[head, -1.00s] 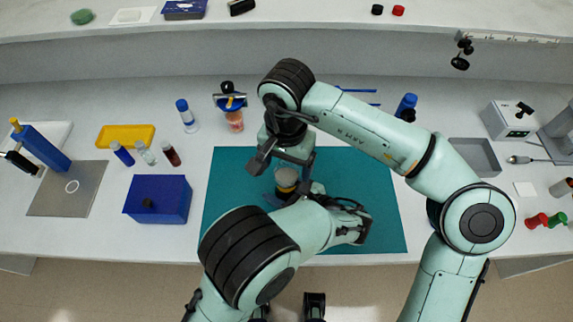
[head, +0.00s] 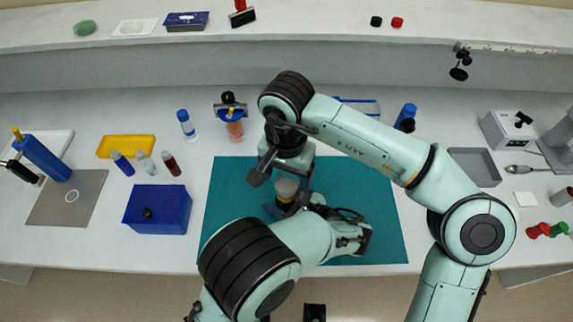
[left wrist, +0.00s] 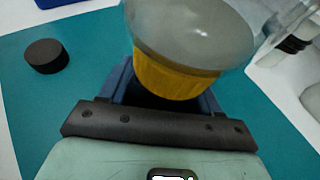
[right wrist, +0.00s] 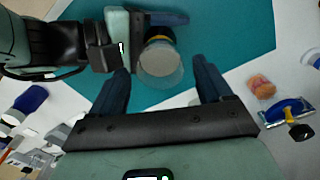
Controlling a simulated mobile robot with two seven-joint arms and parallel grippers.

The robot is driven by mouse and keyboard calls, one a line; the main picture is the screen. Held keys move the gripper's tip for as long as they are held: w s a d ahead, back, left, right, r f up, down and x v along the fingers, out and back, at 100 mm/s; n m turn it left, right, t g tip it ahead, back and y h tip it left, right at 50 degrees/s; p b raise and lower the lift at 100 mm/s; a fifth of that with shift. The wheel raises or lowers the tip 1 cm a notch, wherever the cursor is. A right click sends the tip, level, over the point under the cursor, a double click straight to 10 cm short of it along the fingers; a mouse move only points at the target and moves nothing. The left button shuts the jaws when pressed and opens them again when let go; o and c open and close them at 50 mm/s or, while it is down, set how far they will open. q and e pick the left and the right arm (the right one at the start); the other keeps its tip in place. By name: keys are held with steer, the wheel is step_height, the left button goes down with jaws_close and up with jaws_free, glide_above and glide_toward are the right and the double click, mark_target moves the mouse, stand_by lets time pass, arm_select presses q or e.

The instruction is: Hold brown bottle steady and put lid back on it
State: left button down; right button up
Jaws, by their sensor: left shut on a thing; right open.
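The brown bottle (head: 287,187) stands on the teal mat, amber-yellow below with a wide grey translucent top. It shows large in the left wrist view (left wrist: 180,70) and from above in the right wrist view (right wrist: 160,60). My left gripper (left wrist: 166,88) is shut on its side. My right gripper (right wrist: 161,72) is open and empty above the bottle, its fingers apart on either side of it in that view. A black round lid (left wrist: 47,56) lies flat on the mat, apart from the bottle. I cannot see this lid in the head view, where my arms cover part of the mat.
The teal mat (head: 225,225) has free room at its left. A blue box (head: 157,212), small vials and a yellow tray (head: 126,146) stand left of it. A grey tray (head: 475,166) lies to the right.

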mark_target(287, 181)
steer(key=shift+f, duration=2.25)
steer(key=c, duration=1.1)
steer(key=o, duration=1.2)
steer(key=shift+r, duration=2.3)
